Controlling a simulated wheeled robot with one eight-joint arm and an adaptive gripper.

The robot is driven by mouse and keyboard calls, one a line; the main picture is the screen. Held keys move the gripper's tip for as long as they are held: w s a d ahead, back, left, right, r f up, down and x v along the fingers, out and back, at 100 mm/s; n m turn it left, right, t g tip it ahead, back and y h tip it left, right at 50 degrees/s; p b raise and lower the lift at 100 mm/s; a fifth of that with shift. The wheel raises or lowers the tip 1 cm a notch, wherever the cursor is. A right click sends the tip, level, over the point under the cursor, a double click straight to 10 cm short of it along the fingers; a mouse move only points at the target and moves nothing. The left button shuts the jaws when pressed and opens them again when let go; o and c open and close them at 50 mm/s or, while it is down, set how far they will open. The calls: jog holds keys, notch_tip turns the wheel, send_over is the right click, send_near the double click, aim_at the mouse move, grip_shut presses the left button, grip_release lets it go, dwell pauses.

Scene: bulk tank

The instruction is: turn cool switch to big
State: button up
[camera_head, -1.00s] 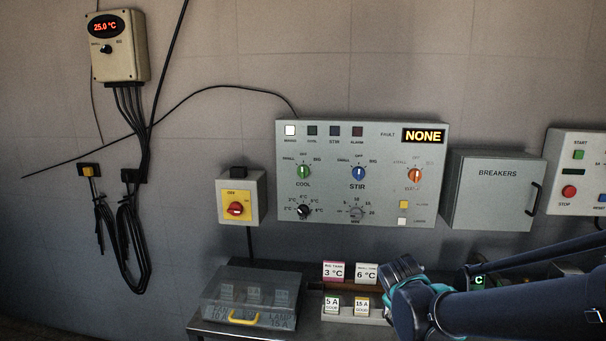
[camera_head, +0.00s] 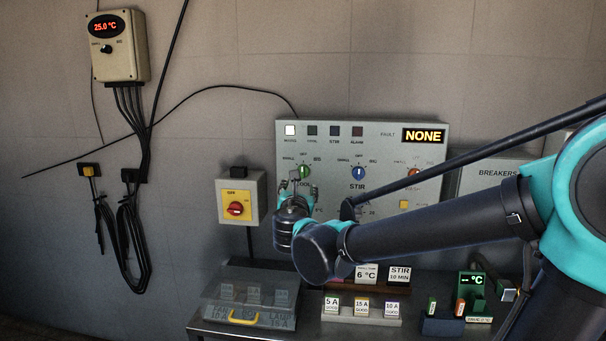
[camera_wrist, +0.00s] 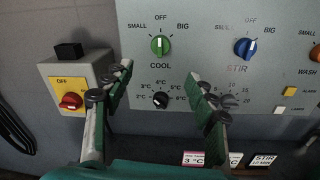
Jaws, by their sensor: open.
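The green COOL switch (camera_wrist: 160,45) is a round knob with a white pointer on the grey control panel (camera_wrist: 195,75). Its pointer stands upright at OFF, between SMALL on the left and BIG on the right. In the head view the COOL switch (camera_head: 304,171) shows just above my gripper (camera_head: 294,186), which covers part of its label. In the wrist view my gripper (camera_wrist: 164,79) is open and empty. Its fingers stand to either side below the COOL switch, and the black temperature dial (camera_wrist: 161,100) shows between them.
The blue STIR switch (camera_wrist: 245,48) is right of COOL, pointer near OFF. A clear-covered box (camera_head: 246,296) and small labelled cards (camera_head: 399,274) stand on the bench below.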

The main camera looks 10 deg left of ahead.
aim_at(303, 172)
jog(key=w, duration=1.5)
jog(key=shift+w+a, duration=0.25)
jog(key=shift+w, duration=0.15)
jog(key=c, duration=1.2)
